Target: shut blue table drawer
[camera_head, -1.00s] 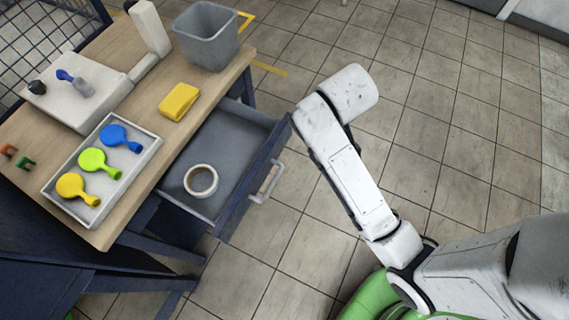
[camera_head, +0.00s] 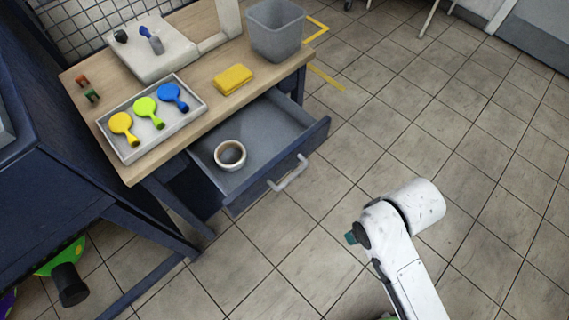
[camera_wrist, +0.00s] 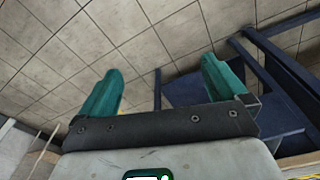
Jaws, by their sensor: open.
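The blue table drawer (camera_head: 312,146) is pulled out from under the wooden table top (camera_head: 206,122). Its pale bar handle (camera_head: 288,175) is on the front panel, facing lower right. A white round cup-like item (camera_head: 230,154) sits inside the drawer. My gripper shows only as a small teal tip (camera_head: 351,238) in the head view, to the lower right of the drawer and apart from it. In the wrist view, my gripper (camera_wrist: 162,88) has its two teal fingers spread with nothing between them. Dark blue furniture parts (camera_wrist: 275,65) show beyond the right finger; which parts they are I cannot tell.
Another dark blue bench (camera_head: 75,185) stands at left.

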